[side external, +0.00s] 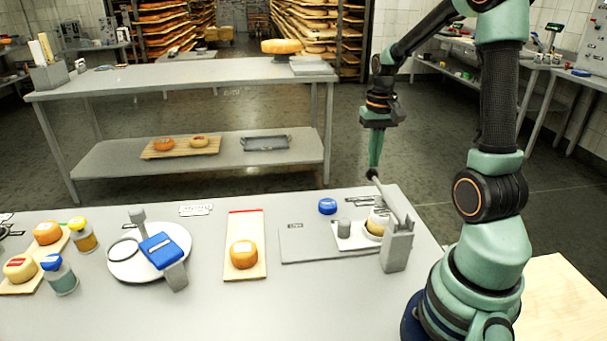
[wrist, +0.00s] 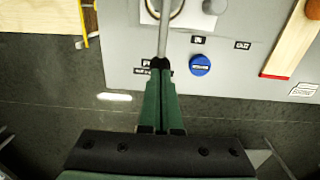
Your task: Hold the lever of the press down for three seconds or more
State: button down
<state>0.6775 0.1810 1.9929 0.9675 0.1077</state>
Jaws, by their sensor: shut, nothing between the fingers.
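The press is a grey post (side external: 397,252) at the right end of the table, with a grey lever (side external: 392,200) tilted upward from its top. The lever ends in a dark knob (side external: 371,174). A pale and orange cheese wheel (side external: 376,224) sits on a white plate beneath the lever. My gripper (side external: 374,166) is shut and empty, pointing down with its tips at the knob; I cannot tell whether they touch. In the wrist view the lever (wrist: 169,28) runs to the tips of my gripper (wrist: 161,78), which partly hide the knob.
An orange cheese (side external: 244,254) sits on a board (side external: 245,225) further left, beside a white round stand (side external: 125,262) with a blue block.

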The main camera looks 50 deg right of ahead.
aim_at(372, 171)
jog(key=shift+f, duration=2.05)
dwell(5.5)
